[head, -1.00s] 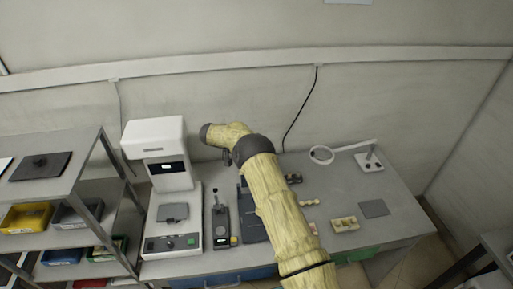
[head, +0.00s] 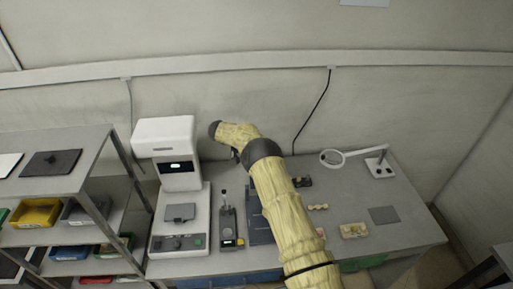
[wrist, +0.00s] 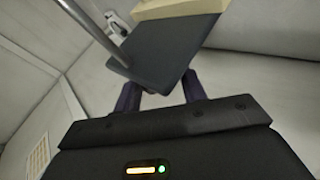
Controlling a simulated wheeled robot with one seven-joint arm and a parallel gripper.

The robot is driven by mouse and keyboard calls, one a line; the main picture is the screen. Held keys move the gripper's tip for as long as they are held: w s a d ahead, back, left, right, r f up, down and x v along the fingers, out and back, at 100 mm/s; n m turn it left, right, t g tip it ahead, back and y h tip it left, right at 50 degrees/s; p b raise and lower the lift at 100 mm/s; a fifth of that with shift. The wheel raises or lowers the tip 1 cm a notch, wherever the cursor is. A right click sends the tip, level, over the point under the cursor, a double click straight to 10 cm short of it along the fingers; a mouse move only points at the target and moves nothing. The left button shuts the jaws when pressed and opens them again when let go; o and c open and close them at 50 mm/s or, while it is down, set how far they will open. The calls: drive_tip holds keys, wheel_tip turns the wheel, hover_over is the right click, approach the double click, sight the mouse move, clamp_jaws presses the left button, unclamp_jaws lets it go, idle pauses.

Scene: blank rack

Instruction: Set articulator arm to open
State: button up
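In the wrist view, a dark flat plate (wrist: 160,50) with a cream block (wrist: 180,8) on it and a thin metal rod (wrist: 95,30) at its left fill the upper middle. This looks like part of the articulator. My gripper (wrist: 162,93) is open, its two dark fingers apart, with the plate's near corner showing between them. The plate hides part of the fingers, and I cannot tell whether they touch it. In the head view my arm covers the middle of the bench, and I cannot make out the gripper's fingers or the articulator clearly there.
A grey bench (head: 405,222) holds a white machine (head: 178,180), a small upright device (head: 228,225), a dark case (head: 257,228), cream pieces (head: 353,230), a grey pad (head: 383,215) and a magnifier lamp (head: 333,158). A shelf rack (head: 90,160) with coloured bins stands left.

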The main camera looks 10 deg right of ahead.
drive_tip(key=shift+s+d+r, duration=0.1)
drive_tip(key=shift+d+r, duration=0.05)
drive_tip(key=shift+d, duration=0.15)
drive_tip(key=b+v, duration=0.5)
drive_tip(key=v, duration=1.2)
drive_tip(key=shift+a, duration=0.2)
drive_tip(key=shift+r, duration=0.1)
